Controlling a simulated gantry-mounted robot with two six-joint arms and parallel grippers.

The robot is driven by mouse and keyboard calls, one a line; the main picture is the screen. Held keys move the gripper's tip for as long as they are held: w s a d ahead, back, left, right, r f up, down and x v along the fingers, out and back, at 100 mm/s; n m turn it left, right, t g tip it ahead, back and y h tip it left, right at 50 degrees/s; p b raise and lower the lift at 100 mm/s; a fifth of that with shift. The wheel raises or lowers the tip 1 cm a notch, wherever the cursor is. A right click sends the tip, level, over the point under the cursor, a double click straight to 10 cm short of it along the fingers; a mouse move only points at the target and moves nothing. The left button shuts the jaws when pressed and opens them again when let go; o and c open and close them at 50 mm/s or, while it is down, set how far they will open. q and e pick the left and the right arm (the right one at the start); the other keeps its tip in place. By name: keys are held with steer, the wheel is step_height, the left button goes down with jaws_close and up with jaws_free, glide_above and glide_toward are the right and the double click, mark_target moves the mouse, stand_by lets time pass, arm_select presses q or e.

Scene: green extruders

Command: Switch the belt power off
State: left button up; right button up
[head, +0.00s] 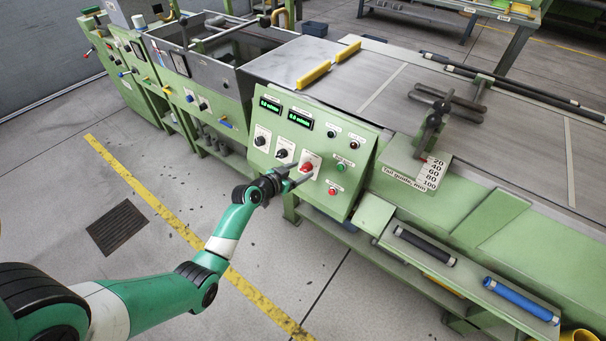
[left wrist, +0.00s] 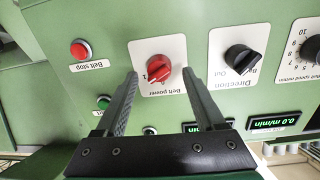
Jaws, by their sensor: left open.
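The red belt power knob (head: 307,167) sits on a white plate low on the green control panel (head: 345,130). In the left wrist view the knob (left wrist: 158,68) shows upside down above its "Belt power" label, with its ridge slightly tilted. I cannot tell for sure which mark it points to. My left gripper (head: 301,173) is open in front of the panel. In the left wrist view its two fingers (left wrist: 160,75) reach toward the knob, one on each side, with visible gaps. My right gripper is not in view.
A black selector knob (left wrist: 242,60) is beside the belt power plate. A red belt stop button (left wrist: 81,49) and a green button (left wrist: 103,102) are on the other side. A digital display (left wrist: 274,122) reads 0.0 m/min. A grey conveyor bed (head: 400,85) extends behind the panel.

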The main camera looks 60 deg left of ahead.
arm_select(q)
steer(key=shift+b+x, duration=0.3)
steer(key=shift+x, duration=0.7)
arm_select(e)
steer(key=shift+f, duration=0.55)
arm_select(q)
jaws_close()
steer(key=shift+n, duration=0.3)
steer(key=n+p, duration=0.1)
steer(key=n, duration=0.5)
steer(key=n+p, duration=0.1)
steer(key=n, duration=0.4)
steer(key=shift+s+f+p, duration=0.1)
steer(key=shift+f+p, duration=0.1)
steer(key=shift+p, duration=0.15)
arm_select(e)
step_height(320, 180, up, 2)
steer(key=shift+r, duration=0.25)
arm_select(q)
steer(key=shift+n, duration=0.3)
